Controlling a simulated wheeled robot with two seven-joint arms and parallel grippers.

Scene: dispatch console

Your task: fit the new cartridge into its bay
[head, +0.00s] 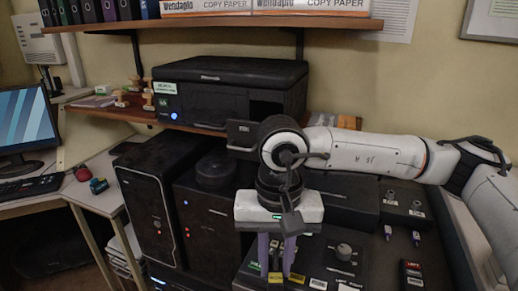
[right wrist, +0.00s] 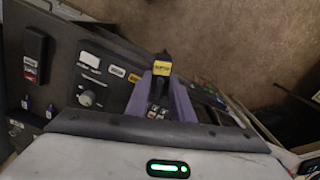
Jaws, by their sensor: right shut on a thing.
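My right gripper (head: 276,266) points down over the dark console panel, its two purple fingers on either side of a black piece with a yellow label (head: 275,277). In the right wrist view my right gripper (right wrist: 165,104) is shut on this black piece (right wrist: 162,68). I cannot tell for certain whether it is the new cartridge, or whether it touches the panel. The black printer (head: 228,82) on the shelf has a dark opening (head: 268,106) at its front right and a small panel (head: 241,134) sticking out below. My left gripper is not in view.
The console panel (head: 345,262) carries a knob (head: 344,251) and several labels. Two dark cabinets (head: 146,205) stand left of the gripper. The shelf (head: 185,123) holds stamps beside the printer. A monitor (head: 25,120) and keyboard (head: 31,187) are on the left desk.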

